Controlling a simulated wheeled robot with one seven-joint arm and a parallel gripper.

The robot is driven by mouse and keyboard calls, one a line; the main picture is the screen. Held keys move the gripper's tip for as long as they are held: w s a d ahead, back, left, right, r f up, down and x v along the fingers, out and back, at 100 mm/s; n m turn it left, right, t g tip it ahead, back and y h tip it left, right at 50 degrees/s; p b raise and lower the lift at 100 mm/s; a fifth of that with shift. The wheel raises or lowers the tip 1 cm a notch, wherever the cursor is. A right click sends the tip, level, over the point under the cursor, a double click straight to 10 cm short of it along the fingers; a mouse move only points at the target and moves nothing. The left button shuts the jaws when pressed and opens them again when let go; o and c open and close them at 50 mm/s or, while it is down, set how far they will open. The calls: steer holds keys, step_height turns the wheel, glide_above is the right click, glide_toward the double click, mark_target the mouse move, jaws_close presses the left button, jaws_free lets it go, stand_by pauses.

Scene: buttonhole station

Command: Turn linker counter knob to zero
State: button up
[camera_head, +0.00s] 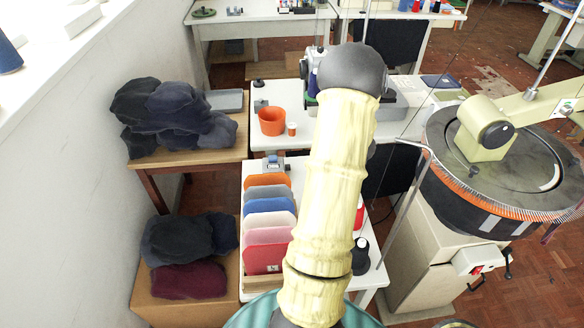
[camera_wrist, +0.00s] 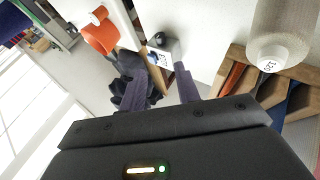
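A small grey box, which looks like the counter, stands on the white table in the head view (camera_head: 272,164). In the wrist view the grey box (camera_wrist: 168,50) shows a pale face with small marks I cannot read. A small dark knob (camera_wrist: 159,38) shows at its upper left; its setting is too small to tell. My gripper (camera_wrist: 160,78) is open and empty, its two dark fingers apart and pointing towards the box without touching it. In the head view my gripper is hidden behind my yellow-sleeved arm.
Coloured panels stand in a rack (camera_head: 268,225) in front of the box. An orange pot (camera_head: 272,121) and small orange spool (camera_head: 292,129) are behind it. Dark garments (camera_head: 172,115) lie left. A round linking machine (camera_head: 485,165) stands right. A pale cone (camera_wrist: 282,30) is near the wrist.

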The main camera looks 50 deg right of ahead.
mark_target(288, 168)
steer(key=x, duration=1.7)
steer(key=shift+w+f, duration=0.1)
steer(key=shift+f, duration=0.1)
jaws_close()
steer(key=shift+p, duration=0.3)
